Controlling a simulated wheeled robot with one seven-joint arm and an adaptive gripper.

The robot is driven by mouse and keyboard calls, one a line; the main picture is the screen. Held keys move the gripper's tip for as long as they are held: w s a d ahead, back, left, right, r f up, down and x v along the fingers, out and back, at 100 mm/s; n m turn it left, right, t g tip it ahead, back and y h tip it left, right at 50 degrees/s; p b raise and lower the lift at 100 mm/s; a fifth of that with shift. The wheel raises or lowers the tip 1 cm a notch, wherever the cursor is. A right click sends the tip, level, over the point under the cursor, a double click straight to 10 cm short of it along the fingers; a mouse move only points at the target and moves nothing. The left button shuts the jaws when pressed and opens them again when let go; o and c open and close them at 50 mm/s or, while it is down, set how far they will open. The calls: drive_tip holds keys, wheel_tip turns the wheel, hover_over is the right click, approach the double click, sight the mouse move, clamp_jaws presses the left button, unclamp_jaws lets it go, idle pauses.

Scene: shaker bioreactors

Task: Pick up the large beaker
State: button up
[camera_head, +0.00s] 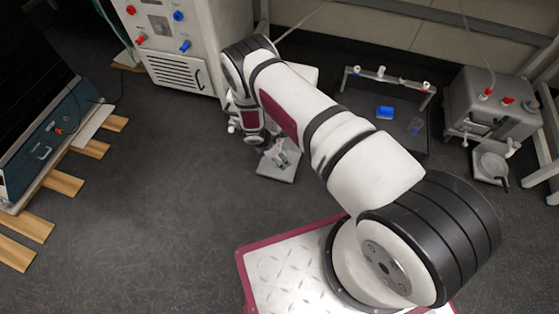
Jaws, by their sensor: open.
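A small clear, bluish vessel (416,126), which looks like a beaker, stands on the dark tray-like platform (407,150) at the right. I cannot tell whether it is the large beaker; no other beaker shows clearly. My gripper (281,158) is at the end of my arm, low over a light grey square plate (278,173) at the centre. It is open, small in the picture and partly hidden by my wrist. It is well to the left of the clear vessel, and I see nothing held in it.
A blue block-like object (385,112) lies left of the clear vessel, below a rail with white fittings (385,73). A grey metal device (490,105) stands farther right. A white cabinet (185,45) stands behind my arm. Dark floor (170,190) is clear at left centre.

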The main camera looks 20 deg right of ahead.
drive_tip(key=shift+c, duration=0.3)
drive_tip(key=shift+r, duration=0.1)
drive_tip(key=c, duration=1.5)
